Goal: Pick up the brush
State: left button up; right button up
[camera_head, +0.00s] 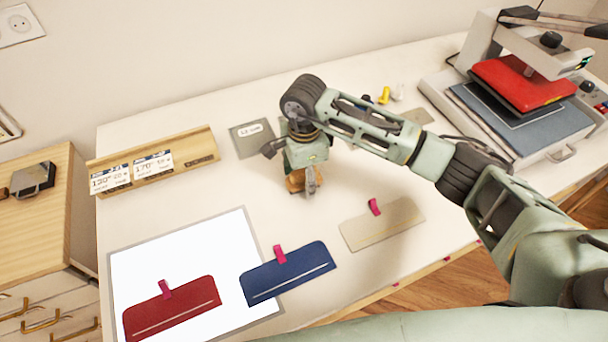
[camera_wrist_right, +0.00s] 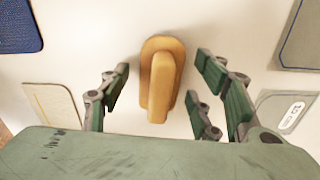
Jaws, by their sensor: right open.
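The brush (camera_wrist_right: 160,68), a tan wooden piece with an upright grip, stands on the white table in the right wrist view. In the head view only part of the brush (camera_head: 294,181) shows, the rest hidden behind my right gripper (camera_head: 308,184). My right gripper points down over the brush. In the wrist view its open fingers stand on both sides of the brush, with gaps between them and the wood. My left gripper is not in view.
Fabric pieces in red (camera_head: 172,308), blue (camera_head: 288,273) and beige (camera_head: 382,223) lie in front, each with a pink clip. A wooden holder (camera_head: 200,151) with cards stands left. A grey plate (camera_head: 251,138) lies behind the gripper. A heat press (camera_head: 520,84) stands back right.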

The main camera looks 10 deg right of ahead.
jog(key=shift+c, duration=0.6)
jog(key=c, duration=1.2)
jog(key=shift+o, duration=0.2)
jog(key=shift+r, duration=0.1)
